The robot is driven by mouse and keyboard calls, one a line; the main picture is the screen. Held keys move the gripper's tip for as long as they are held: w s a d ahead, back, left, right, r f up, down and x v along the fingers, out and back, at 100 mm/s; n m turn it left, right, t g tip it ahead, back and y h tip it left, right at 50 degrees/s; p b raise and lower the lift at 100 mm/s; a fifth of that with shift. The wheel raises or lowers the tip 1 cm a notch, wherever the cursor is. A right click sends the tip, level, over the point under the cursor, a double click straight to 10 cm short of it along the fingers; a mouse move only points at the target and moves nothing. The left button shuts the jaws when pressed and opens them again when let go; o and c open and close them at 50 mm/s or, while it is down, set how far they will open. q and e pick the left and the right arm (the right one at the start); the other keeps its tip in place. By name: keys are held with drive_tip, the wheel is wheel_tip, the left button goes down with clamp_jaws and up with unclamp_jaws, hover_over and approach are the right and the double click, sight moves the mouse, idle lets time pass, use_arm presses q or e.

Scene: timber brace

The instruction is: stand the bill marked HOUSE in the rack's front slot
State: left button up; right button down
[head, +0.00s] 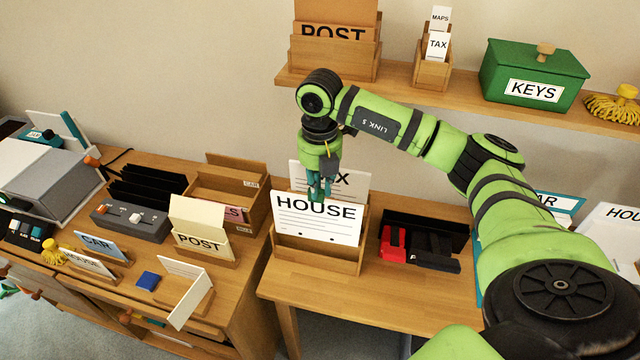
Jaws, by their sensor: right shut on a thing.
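The white bill marked HOUSE (318,222) stands upright at the wooden rack (318,262) on the right-hand table. My right gripper (320,190) points down and is shut on the bill's top edge. The bill's lower edge is close behind the rack's front board; whether it rests on the slot's floor is hidden. A second white bill (352,182), its lettering ending in X, stands behind in the rack, partly covered by the gripper and the HOUSE bill. My left gripper is not in view.
A black tray (425,240) with a red item lies right of the rack. A POST holder (205,240) and wooden tray (225,190) stand to the left. A shelf (400,85) above carries a green KEYS box (530,75). The right-hand table's front is clear.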

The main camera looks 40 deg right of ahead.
drive_tip(key=shift+r, duration=0.1)
drive_tip(key=shift+r, duration=0.1)
drive_tip(key=shift+f+b, duration=0.55)
drive_tip(key=shift+f, duration=0.35)
drive_tip(key=shift+f+b, duration=1.15)
drive_tip(key=shift+f, duration=0.4)
